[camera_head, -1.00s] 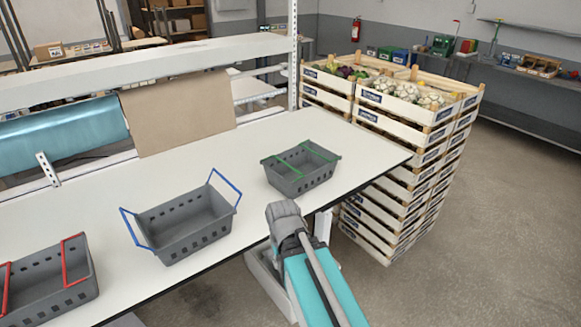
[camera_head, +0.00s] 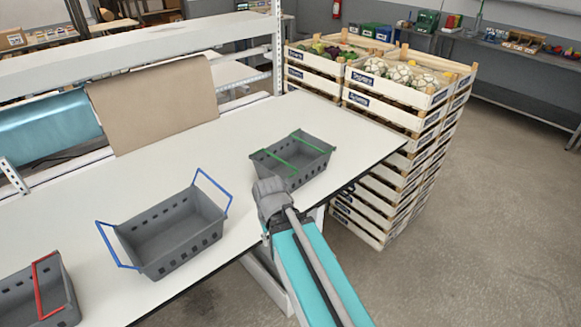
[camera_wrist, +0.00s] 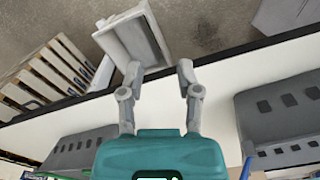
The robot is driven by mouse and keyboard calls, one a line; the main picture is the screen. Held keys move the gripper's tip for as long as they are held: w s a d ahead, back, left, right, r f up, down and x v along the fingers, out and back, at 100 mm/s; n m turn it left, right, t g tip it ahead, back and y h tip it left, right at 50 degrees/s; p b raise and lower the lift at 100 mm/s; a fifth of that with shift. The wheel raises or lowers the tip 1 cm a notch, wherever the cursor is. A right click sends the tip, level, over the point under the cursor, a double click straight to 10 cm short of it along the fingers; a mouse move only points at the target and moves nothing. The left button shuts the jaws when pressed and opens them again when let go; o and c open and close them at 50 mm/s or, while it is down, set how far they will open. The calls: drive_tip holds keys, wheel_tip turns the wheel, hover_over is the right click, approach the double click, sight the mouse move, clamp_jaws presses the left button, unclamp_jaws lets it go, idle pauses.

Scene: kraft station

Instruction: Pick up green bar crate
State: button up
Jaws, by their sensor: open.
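The green bar crate (camera_head: 318,160) is a grey basket with two green bars lying across its top. It stands upright near the right end of the white table in the head view. In the wrist view its grey side (camera_wrist: 75,150) shows at the lower left, with a bit of green at the bottom edge. My gripper (camera_wrist: 160,70) is open and empty, its two fingers apart over the table's edge. The green bar crate is off to its left in the wrist view. In the head view my arm's grey end is just in front of the crate, and the fingers are hidden.
A grey crate with raised blue handles (camera_head: 172,235) stands mid-table; it also shows at right in the wrist view (camera_wrist: 280,115). A red-handled crate (camera_head: 35,290) is at lower left. Stacked wooden crates (camera_head: 385,150) stand beyond the table's right end. The table (camera_head: 240,130) is bare between crates.

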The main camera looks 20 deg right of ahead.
drive_tip(key=m+t+h+p, duration=0.3)
drive_tip(key=m+h+p, duration=0.1)
drive_tip(key=m+p, duration=0.85)
approach(312, 166)
wheel_tip(312, 166, up, 3)
drive_tip(key=s+m+b, duration=0.1)
drive_tip(key=shift+s+a+r, duration=0.1)
drive_tip(key=shift+a+r, duration=0.05)
drive_tip(key=shift+a, duration=0.05)
drive_tip(key=b+x, duration=0.8)
drive_tip(key=shift+w+a+f, duration=0.1)
drive_tip(key=shift+w+f, duration=0.1)
drive_tip(key=shift+f, duration=0.1)
drive_tip(key=shift+b+x, duration=2.4)
drive_tip(key=shift+x, duration=0.2)
